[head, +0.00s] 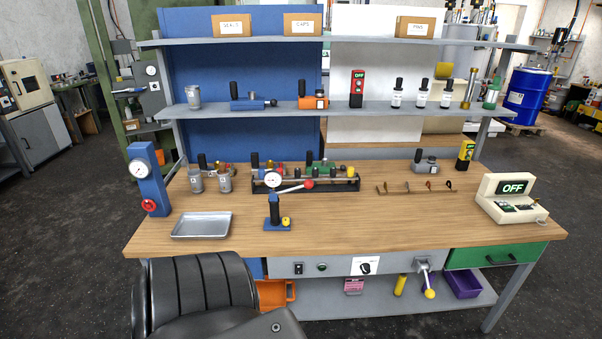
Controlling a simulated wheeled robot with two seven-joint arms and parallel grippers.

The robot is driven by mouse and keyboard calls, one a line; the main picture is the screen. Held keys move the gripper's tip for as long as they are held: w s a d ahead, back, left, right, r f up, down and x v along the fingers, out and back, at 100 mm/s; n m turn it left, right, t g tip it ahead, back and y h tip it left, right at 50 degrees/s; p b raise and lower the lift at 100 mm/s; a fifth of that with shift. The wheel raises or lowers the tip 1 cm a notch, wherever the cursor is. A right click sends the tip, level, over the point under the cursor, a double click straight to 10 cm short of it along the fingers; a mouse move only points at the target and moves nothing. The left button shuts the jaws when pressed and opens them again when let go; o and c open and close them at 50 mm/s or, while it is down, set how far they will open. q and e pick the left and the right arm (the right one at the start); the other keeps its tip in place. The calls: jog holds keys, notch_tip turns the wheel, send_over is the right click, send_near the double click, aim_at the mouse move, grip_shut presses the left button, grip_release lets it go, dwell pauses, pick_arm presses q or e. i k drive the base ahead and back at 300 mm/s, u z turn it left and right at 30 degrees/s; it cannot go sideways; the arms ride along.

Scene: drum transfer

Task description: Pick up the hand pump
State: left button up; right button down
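A small upright device on the wooden workbench (370,225) looks like the hand pump (274,212). It has a blue base plate, a dark column, a white round gauge on top and a pale lever slanting up right to a red knob. It stands near the front middle of the bench, right of a metal tray. A small yellow part sits at its base. A blue tool with a black knob (250,103) lies on the middle shelf; I cannot tell its exact kind. Neither of my grippers is in view.
The metal tray (203,225) is empty. Behind the device is a black rack (335,187) with fittings. A blue gauge stand (150,185) is at the left, an OFF display box (513,188) at the right. The bench right of the device is clear. A black ribbed shape covers the lower left front.

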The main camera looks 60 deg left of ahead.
aim_at(273, 178)
jog(key=i, duration=1.55)
jog(key=u, duration=2.15)
